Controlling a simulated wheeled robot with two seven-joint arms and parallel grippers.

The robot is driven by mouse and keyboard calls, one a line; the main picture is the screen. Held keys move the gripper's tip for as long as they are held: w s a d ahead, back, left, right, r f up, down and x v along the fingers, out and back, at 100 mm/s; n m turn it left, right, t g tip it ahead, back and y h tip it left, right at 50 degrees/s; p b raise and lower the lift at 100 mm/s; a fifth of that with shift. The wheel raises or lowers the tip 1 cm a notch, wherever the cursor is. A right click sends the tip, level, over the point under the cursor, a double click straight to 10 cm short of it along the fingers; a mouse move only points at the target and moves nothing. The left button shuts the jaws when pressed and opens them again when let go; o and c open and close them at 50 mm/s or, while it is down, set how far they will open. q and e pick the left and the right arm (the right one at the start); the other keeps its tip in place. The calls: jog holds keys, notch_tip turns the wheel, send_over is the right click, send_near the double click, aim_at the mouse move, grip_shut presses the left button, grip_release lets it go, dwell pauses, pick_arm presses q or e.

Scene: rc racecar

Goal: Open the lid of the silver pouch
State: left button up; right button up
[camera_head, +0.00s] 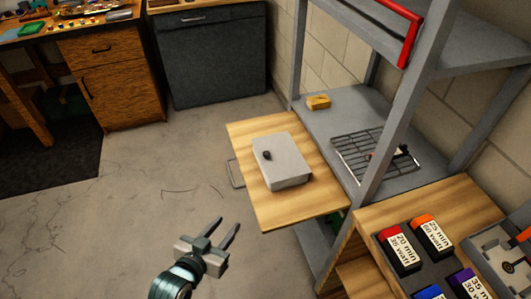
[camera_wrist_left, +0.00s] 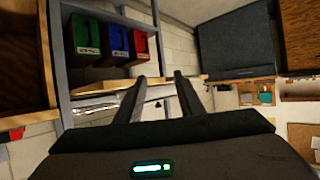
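The silver pouch (camera_head: 285,163) is a flat, light grey case with a small dark knob or latch on its top. It lies on a wooden board (camera_head: 258,205) in the head view, and its lid looks shut. My left gripper (camera_head: 229,221) is below and left of the board in the head view, apart from the pouch. Its two fingers are spread with nothing between them. The fingers also show in the left wrist view (camera_wrist_left: 160,78). I cannot make out the pouch for certain in the wrist view. My right gripper is not in view.
A grey metal shelf (camera_head: 345,120) stands behind the board, with a yellow block (camera_head: 318,102) and a wire rack (camera_head: 370,155). Battery-like boxes, one red-topped (camera_head: 400,250), sit on a wooden bench at lower right. The floor (camera_head: 150,200) left of the board is clear.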

aim_at(265, 155)
pick_arm(q)
jog(key=w+d+r+m+t+h, duration=0.1)
jog(key=w+d+r+t+h, duration=0.2)
jog(key=r, duration=0.4)
jog(key=w+d+t, duration=0.1)
jog(key=w, duration=0.1)
jog(key=shift+w, duration=0.4)
jog(key=shift+w, duration=0.1)
jog(key=p+x, duration=0.3)
jog(key=x, duration=1.4)
jog(key=shift+w+d+r+p, duration=0.1)
jog(key=shift+r+p, duration=0.1)
jog(key=shift+p, duration=0.2)
jog(key=shift+c, duration=0.4)
grip_shut()
